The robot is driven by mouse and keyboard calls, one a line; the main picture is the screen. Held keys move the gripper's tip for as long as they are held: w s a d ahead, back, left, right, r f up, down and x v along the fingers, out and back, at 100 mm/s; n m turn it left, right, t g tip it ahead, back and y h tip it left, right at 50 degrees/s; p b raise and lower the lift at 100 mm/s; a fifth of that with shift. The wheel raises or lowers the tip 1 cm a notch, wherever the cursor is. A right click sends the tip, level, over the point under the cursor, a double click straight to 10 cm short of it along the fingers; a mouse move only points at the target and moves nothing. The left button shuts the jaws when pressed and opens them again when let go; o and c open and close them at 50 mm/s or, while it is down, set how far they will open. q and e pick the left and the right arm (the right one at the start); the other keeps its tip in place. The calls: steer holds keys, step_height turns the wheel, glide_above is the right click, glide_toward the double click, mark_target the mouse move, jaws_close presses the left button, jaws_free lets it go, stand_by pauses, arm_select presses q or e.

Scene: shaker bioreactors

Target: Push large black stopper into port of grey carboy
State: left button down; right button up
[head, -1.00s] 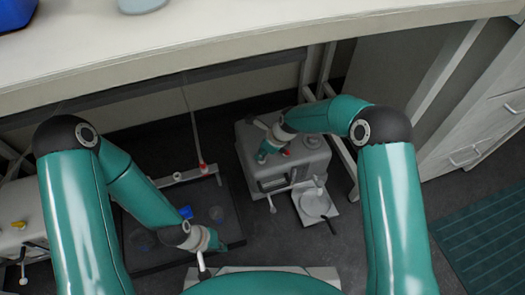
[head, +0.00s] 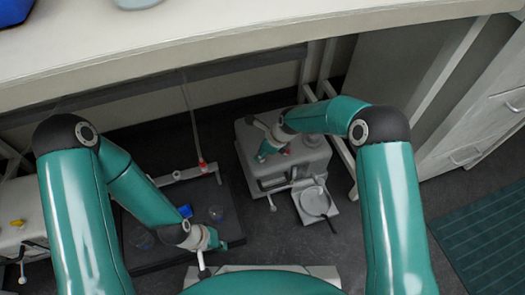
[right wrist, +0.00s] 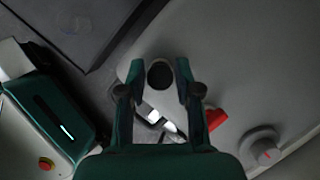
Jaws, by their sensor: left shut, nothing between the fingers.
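The grey carboy (head: 305,155) stands on the floor under the bench in the head view. Its grey top also fills much of the right wrist view (right wrist: 235,75). My right gripper (head: 264,153) is over the top of the carboy. In the right wrist view its two fingers (right wrist: 158,75) stand apart, on either side of a round dark shape (right wrist: 160,74) with a pale rim. I cannot tell whether this is the black stopper in the port or the bare opening. My left gripper (head: 222,243) is shut and empty, low over the black tray.
The black tray (head: 180,258) holds small blue items and clear vessels. A red-tipped tube (head: 202,164) hangs behind it. The bench (head: 250,45) overhangs behind. A red part (right wrist: 216,118) and grey knob (right wrist: 260,148) sit near my right fingers.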

steer(key=shift+o, duration=1.2)
steer(key=shift+r, duration=0.1)
steer(key=v, duration=1.1)
steer(key=shift+d+r, duration=0.2)
steer(key=shift+r, duration=0.1)
steer(key=shift+s, duration=0.1)
